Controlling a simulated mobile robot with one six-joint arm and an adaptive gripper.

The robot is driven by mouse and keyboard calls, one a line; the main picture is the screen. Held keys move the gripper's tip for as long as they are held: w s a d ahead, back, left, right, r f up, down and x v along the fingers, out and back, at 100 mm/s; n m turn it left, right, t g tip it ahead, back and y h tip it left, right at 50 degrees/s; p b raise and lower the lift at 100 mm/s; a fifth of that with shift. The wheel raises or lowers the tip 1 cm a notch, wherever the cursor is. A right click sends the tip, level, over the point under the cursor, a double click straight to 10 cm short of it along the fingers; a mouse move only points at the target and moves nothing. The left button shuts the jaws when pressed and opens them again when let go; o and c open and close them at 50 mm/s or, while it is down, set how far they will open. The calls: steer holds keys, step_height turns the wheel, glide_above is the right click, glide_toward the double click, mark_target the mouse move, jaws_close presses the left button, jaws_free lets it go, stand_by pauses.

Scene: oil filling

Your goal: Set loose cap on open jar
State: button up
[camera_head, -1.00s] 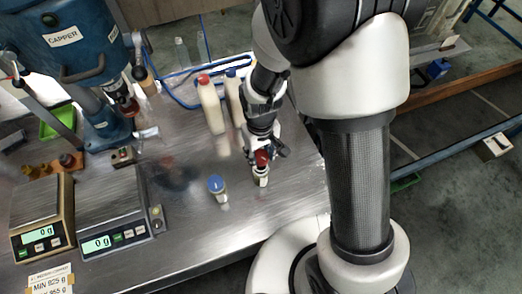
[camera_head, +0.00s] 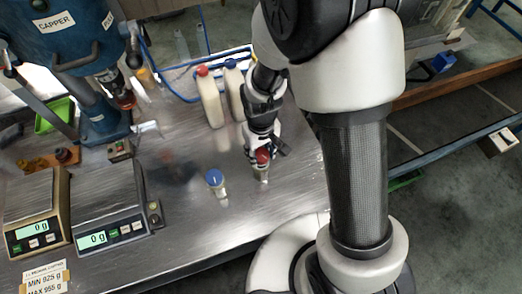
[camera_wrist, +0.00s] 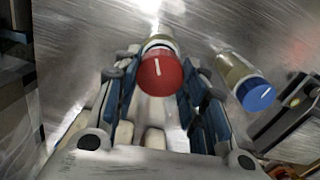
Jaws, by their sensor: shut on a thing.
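My gripper (camera_head: 264,150) points down near the table's right edge and is shut on a red cap (camera_head: 263,157). In the wrist view the red cap (camera_wrist: 161,72) with a white line sits between the two blue-padded fingers of my gripper (camera_wrist: 160,66). A small jar (camera_head: 261,173) stands directly under the cap; its body shows just beyond the cap in the wrist view (camera_wrist: 160,42). The cap hides the jar's mouth, so I cannot tell whether it is touching or seated.
A blue-capped jar (camera_head: 215,183) stands just left of my gripper. Bottles with red (camera_head: 209,98) and blue (camera_head: 234,92) caps stand behind. Two scales reading 0 g (camera_head: 105,237) and the blue capper (camera_head: 75,40) are left. The table front (camera_head: 180,240) is clear.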

steer(key=shift+f+b, duration=0.85)
steer(key=shift+f, duration=0.3)
stand_by(1.0)
steer(key=o, duration=0.8)
steer(key=shift+c, duration=0.2)
step_height(320, 180, up, 12)
steer(key=shift+r, duration=0.15)
steer(key=s+d+r+m+t, duration=0.4)
steer(key=s+d+r, duration=0.7)
steer(key=s+r, duration=0.2)
step_height(320, 180, up, 2)
steer(key=shift+s+r+m+t, duration=0.15)
steer(key=shift+s+m+t, duration=0.15)
steer(key=shift+m, duration=0.1)
